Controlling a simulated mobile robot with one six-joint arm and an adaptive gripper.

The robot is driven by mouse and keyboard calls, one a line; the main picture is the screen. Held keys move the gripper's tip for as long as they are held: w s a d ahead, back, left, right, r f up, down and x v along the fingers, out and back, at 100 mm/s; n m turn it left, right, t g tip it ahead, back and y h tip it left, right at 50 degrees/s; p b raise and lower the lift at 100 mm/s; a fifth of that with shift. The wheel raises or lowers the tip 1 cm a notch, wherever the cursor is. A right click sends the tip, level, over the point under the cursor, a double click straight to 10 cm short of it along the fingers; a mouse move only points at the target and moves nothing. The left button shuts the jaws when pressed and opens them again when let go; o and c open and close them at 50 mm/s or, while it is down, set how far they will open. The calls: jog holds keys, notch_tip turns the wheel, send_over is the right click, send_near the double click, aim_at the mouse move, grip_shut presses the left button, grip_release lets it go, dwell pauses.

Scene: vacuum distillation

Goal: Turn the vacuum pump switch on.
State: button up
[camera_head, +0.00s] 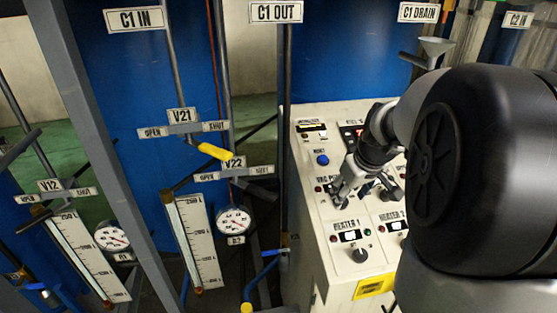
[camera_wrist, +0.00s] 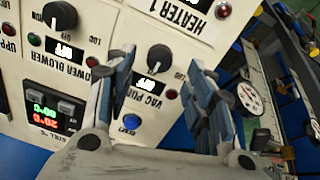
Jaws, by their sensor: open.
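The vacuum pump switch is a black rotary knob (camera_wrist: 160,58) under a small display reading OFF, with the VAC PUMP label (camera_wrist: 147,101) beside it. In the wrist view, which shows the panel upside down, the knob sits between my open fingertips (camera_wrist: 162,66), and I see no clear contact. In the head view my gripper (camera_head: 363,190) is at the panel face and hides the knob.
The white control panel (camera_head: 312,260) carries a blue button (camera_head: 322,160) above and the HEATER 1 knob (camera_head: 360,255) below. The BLOWER knob (camera_wrist: 60,16) is close beside in the wrist view. Pipes, valve V22 (camera_head: 232,163) and a gauge (camera_head: 234,221) stand to the left.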

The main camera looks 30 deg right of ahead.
jog(key=shift+x, duration=2.25)
jog(key=c, duration=1.1)
